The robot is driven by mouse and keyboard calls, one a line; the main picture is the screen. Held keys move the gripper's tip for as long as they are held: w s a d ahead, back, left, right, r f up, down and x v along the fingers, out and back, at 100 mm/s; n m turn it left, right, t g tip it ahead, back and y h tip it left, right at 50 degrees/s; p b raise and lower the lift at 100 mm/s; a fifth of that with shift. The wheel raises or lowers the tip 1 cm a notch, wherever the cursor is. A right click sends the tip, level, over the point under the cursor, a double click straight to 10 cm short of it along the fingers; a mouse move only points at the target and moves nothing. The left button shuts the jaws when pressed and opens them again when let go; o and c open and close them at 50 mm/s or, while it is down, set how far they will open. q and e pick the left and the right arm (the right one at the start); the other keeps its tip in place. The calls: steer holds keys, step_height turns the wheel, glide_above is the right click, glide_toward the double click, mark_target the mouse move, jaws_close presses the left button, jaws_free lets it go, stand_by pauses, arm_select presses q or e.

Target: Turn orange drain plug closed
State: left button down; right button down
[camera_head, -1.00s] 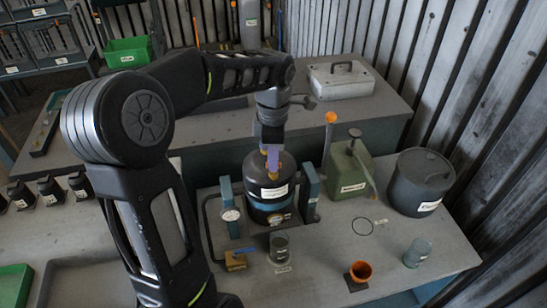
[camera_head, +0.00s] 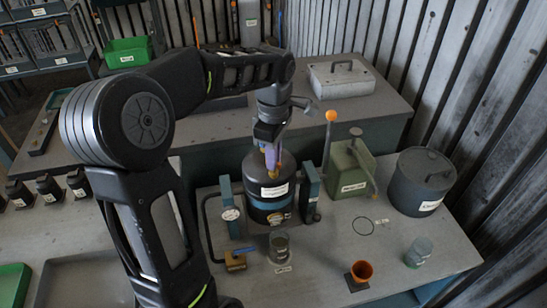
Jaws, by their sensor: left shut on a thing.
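The black blower housing (camera_head: 258,188) with a blue band stands upright on the front table between two blue posts. My left gripper (camera_head: 271,158) points down at the top of this housing, with its jaws shut. A small orange part, which I take for the drain plug (camera_head: 268,159), shows between the fingertips with a purple piece beside it. The fingers hide most of the plug, so I cannot tell how far it is turned. My right gripper is out of view.
A gauge (camera_head: 231,214) and a brass valve with a blue handle (camera_head: 236,261) sit left of the housing.

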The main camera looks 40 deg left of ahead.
arm_select(q)
steer(key=m, duration=0.3)
steer(key=shift+m, duration=0.4)
steer(key=m, duration=0.3)
steer(key=shift+m+b, duration=0.3)
steer(key=shift+b, duration=0.05)
steer(key=m, duration=0.3)
steer(key=shift+m, duration=0.4)
steer(key=m, duration=0.3)
steer(key=shift+r+m, duration=0.1)
steer(key=shift+m, duration=0.2)
steer(key=m, duration=1.4)
